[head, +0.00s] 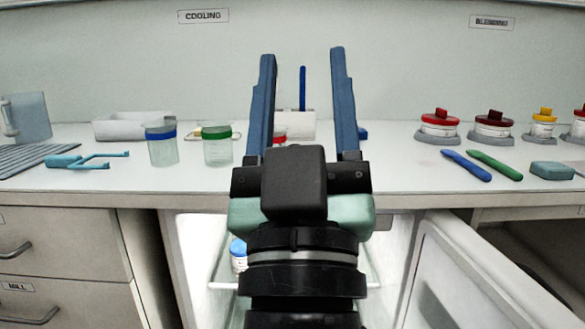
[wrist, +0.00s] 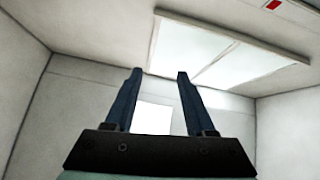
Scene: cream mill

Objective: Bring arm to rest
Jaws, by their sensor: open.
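My gripper (head: 303,105) is raised in the middle of the head view, with its two blue fingers pointing up and spread well apart. Nothing is held between them. In the wrist view my gripper (wrist: 156,100) is also open and empty, with wall and ceiling behind it. The arm hides part of the counter and of the open cabinet below.
A white counter (head: 400,178) carries clear cups with blue (head: 162,146) and green (head: 218,146) bands, a teal tong-like tool (head: 85,160), red-lidded jars (head: 440,123), and blue (head: 466,165) and green (head: 494,165) tools. A cabinet door (head: 465,285) stands open below, right.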

